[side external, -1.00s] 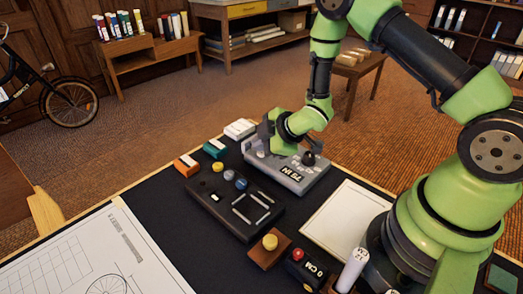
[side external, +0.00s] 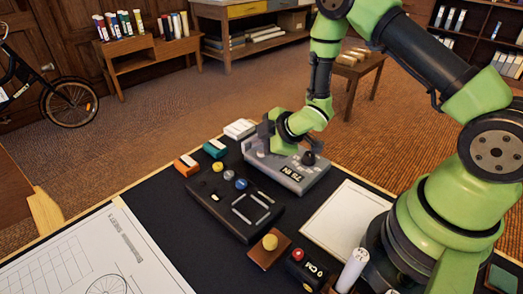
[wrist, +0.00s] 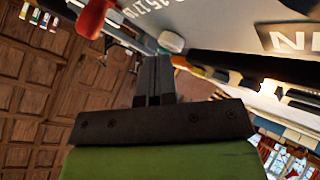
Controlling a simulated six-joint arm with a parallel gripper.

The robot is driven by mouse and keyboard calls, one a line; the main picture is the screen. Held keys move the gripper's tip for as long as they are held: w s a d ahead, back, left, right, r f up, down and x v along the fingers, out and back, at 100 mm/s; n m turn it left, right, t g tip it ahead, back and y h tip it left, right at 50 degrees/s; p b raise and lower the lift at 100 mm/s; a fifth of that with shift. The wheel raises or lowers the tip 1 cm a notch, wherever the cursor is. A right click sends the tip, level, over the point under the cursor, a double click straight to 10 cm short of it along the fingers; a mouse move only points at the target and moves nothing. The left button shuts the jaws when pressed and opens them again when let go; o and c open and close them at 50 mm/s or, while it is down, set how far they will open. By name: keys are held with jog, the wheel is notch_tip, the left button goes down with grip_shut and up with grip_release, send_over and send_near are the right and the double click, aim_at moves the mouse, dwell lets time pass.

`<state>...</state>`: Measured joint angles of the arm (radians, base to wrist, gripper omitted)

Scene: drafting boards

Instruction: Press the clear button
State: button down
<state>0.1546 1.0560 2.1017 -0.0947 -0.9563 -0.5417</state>
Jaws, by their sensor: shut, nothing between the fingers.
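A grey device (side external: 312,177) with a dark display reading "75 IN" and a black knob (side external: 309,158) lies on the black board in the side view. My gripper (side external: 266,140) is low over its far left end; its fingertips are hard to make out there. In the wrist view my shut, empty gripper (wrist: 155,62) points at the device face, which shows part of the "IN" display (wrist: 293,39). A pale rounded button (wrist: 171,41) lies just beyond the fingertips, and a red one (wrist: 94,17) is to the left. No label reading clear is legible; contact cannot be told.
A dark panel (side external: 225,212) with knobs and light bars lies left of the device. Orange (side external: 186,165), teal (side external: 214,148) and white (side external: 240,129) boxes line the far edge. In front are a yellow button (side external: 270,242) and a "0 CM" unit (side external: 306,270) with a red button.

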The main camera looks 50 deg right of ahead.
aim_at(261, 153)
jog(key=shift+a+r, duration=0.1)
jog(key=shift+r, duration=0.25)
jog(key=shift+s+r, duration=0.1)
jog(key=shift+r, duration=2.45)
jog(key=s+d+r+m+h, duration=0.1)
jog(key=s+r+m, duration=0.25)
jog(key=r, duration=0.35)
jog(key=s+r+m+h, duration=0.15)
jog(key=r+m, duration=0.25)
jog(key=r, duration=0.4)
jog(key=s+a+r+m+g+y, duration=0.1)
jog(key=s+a+r+m, duration=0.1)
jog(key=s, duration=0.7)
jog(key=s+a+r+m+y, duration=0.1)
jog(key=s+a+r+m, duration=0.2)
jog(key=s+m, duration=0.3)
jog(key=s+r, duration=0.1)
jog(key=s, duration=0.1)
jog(key=shift+s+r+g+y, duration=0.25)
jog(key=shift+s+g+y, duration=0.1)
jog(key=shift+g, duration=0.05)
